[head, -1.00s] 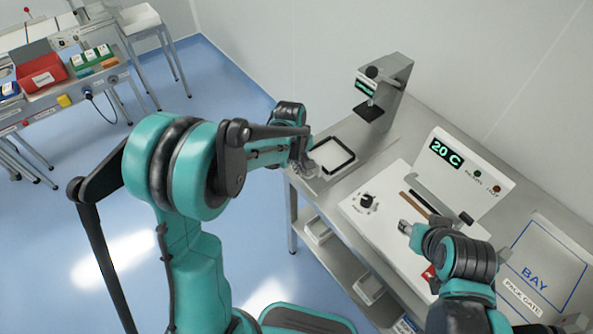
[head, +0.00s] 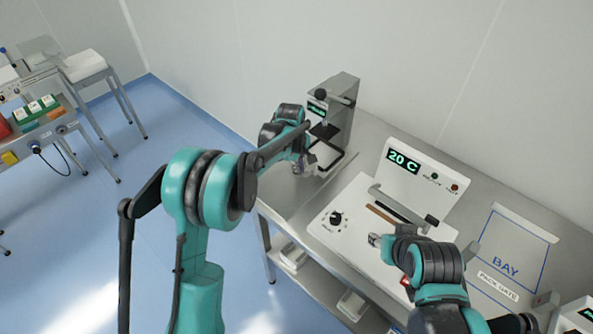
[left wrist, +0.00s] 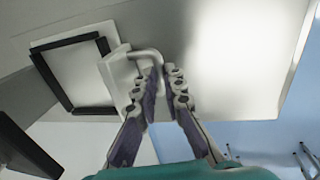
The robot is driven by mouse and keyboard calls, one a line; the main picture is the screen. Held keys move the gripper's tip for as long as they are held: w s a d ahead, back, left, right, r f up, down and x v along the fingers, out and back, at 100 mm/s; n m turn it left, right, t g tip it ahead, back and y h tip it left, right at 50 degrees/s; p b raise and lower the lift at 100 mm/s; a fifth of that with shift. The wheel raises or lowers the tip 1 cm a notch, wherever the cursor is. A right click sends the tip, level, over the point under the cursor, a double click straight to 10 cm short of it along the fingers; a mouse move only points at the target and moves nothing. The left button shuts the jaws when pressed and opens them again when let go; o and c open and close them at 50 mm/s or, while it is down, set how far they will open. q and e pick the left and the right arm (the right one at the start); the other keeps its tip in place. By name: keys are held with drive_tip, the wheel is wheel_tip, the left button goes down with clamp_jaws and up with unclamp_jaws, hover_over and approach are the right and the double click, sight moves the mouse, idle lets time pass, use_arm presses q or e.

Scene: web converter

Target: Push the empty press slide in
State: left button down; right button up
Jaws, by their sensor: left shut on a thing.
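The press (head: 340,105) is a grey upright unit with a small green display, at the back of the bench. Its slide (head: 319,168) is a pale plate with a black frame around an empty white surface, partly under the press head. In the left wrist view the slide's black frame (left wrist: 101,42) and bent grey handle (left wrist: 146,52) show at upper left. My left gripper (head: 303,165) is at the slide's front, its fingers (left wrist: 163,75) closed around the handle. My right gripper (head: 377,240) hovers over the white sealer's front; its opening is too small to judge.
A white sealer with a "20 C" display (head: 403,160) and a dark knob (head: 336,218) stands right of the press. A "BAY" panel (head: 506,262) lies farther right. Another bench (head: 40,125) with coloured boxes stands at far left, across open blue floor.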

use_arm(q)
drive_tip(key=shift+w+d, duration=0.1)
drive_tip(key=shift+w, duration=0.05)
drive_tip(key=c, duration=1.9)
unclamp_jaws()
drive_tip(key=shift+d, duration=0.1)
drive_tip(key=r, duration=0.4)
drive_tip(key=s+a+r, duration=0.1)
drive_tip(key=r, duration=0.7)
drive_tip(key=shift+s+a, duration=0.15)
drive_tip(key=shift+s, duration=0.15)
drive_tip(key=shift+f, duration=0.1)
